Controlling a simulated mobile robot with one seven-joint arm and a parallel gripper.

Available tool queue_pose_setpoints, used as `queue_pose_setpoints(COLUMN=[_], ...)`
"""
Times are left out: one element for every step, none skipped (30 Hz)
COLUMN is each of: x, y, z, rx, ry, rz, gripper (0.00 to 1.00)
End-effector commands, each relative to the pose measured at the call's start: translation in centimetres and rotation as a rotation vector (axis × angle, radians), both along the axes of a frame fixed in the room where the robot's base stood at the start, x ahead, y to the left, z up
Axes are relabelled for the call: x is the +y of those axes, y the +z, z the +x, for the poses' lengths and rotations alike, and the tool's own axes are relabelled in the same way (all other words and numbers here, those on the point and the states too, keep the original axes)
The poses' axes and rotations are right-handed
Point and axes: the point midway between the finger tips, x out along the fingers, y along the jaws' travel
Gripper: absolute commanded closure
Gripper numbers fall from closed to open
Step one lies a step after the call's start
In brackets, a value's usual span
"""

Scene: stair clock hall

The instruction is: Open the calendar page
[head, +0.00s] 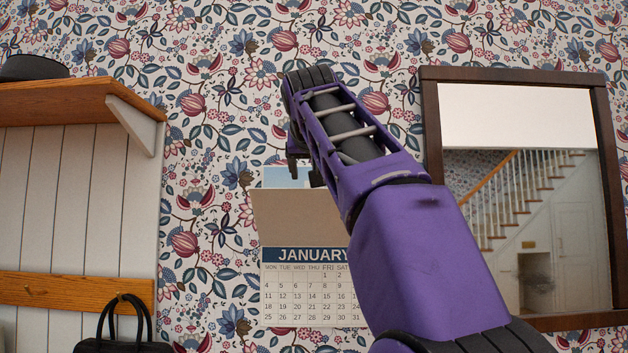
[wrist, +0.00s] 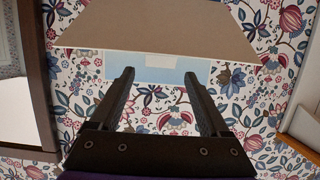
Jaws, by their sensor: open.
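The wall calendar (head: 308,295) hangs on the wallpaper, with a blue JANUARY header over a date grid; my arm covers its right side. Above the header is a plain tan page (head: 295,220), which looks tilted out from the wall at its top edge. A light blue strip (head: 282,178) shows above that edge. My gripper (head: 304,174) is at the calendar's top, fingers pointing down. In the wrist view, the open gripper (wrist: 158,75) has nothing between its fingers; the tan page (wrist: 160,28) and the blue strip (wrist: 155,68) lie beyond the tips. Contact cannot be told.
A dark-framed mirror (head: 432,125) hangs to the right, close to my arm. At left are a wooden shelf (head: 60,100) with a dark hat (head: 32,68), and a peg rail (head: 60,290) with a black bag (head: 122,346). Bare wallpaper surrounds the calendar's left side.

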Motion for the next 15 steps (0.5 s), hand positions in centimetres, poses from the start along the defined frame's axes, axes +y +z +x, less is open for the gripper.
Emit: queue_pose_setpoints(x=[0.1,0.1,0.0,0.1,0.1,0.0,0.1,0.1,0.1,0.1,0.0,0.1,0.1,0.0,0.0], y=[0.3,0.5,0.8,1.0,1.3,1.6,1.7,2.1,2.4,2.5,2.7,3.0,3.2,3.3,3.6], z=[-1.3,-2.0,-3.0,-3.7,-4.4,-5.4,-6.1,-6.8,-7.7,-8.4,-9.0,-9.8,-10.4,-10.9,-11.6], rx=[-0.004,-0.005,-0.004,-0.004,-0.004,-0.004,-0.003,-0.004,-0.004,-0.003,-0.003,-0.003,-0.002,-0.002,-0.003], ry=[0.003,0.004,0.003,0.004,0.004,0.003,0.004,0.004,0.004,0.004,0.003,0.004,0.004,0.002,0.003], rz=[0.002,0.002,0.002,0.002,0.002,0.002,0.002,0.002,0.001,0.001,0.001,0.001,0.002,0.002,0.002], gripper=[0.2,0.2,0.2,0.2,0.2,0.2,0.2,0.2,0.2,0.2,0.2,0.2,0.2,0.2,0.2])
